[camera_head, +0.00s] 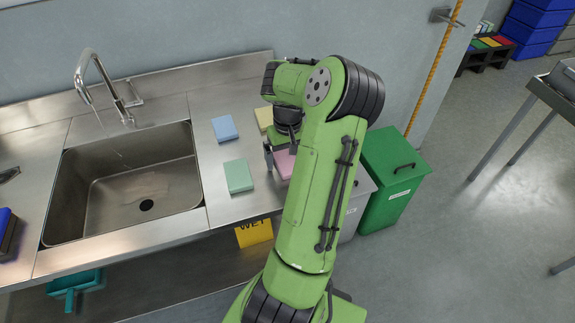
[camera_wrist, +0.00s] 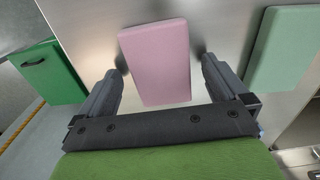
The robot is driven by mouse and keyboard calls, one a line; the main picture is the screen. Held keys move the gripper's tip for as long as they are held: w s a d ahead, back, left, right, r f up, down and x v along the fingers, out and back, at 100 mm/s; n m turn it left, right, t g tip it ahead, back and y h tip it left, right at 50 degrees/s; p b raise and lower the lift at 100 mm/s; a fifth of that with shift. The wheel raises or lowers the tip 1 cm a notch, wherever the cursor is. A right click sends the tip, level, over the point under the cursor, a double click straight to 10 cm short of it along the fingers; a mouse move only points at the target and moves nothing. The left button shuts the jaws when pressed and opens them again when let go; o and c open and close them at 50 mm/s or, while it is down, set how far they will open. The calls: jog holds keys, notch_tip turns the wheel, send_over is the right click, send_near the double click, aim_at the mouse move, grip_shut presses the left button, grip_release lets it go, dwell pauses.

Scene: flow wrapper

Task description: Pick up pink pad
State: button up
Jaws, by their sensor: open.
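The pink pad (camera_wrist: 157,62) lies flat on the steel counter. In the wrist view it sits between the two dark fingers of my gripper (camera_wrist: 160,75), which stand apart on either side of it. In the head view only part of the pink pad (camera_head: 284,163) shows, mostly hidden behind my green arm. My gripper (camera_head: 270,155) is open and over the pad; I cannot tell its exact height or whether a finger touches it.
A green pad (camera_head: 238,176), a blue pad (camera_head: 224,128) and a yellow pad (camera_head: 264,117) lie nearby on the counter (camera_head: 215,205). The sink (camera_head: 130,190) is to the left. A green bin (camera_head: 390,180) stands to the right.

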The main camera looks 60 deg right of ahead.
aim_at(287, 160)
jog(key=shift+f, duration=0.1)
jog(key=shift+c, duration=0.3)
jog(key=c, duration=1.1)
jog(key=shift+o, duration=0.2)
notch_tip(287, 160, up, 10)
jog(key=p, duration=0.3)
jog(key=o, duration=0.4)
jog(key=shift+c, duration=1.5)
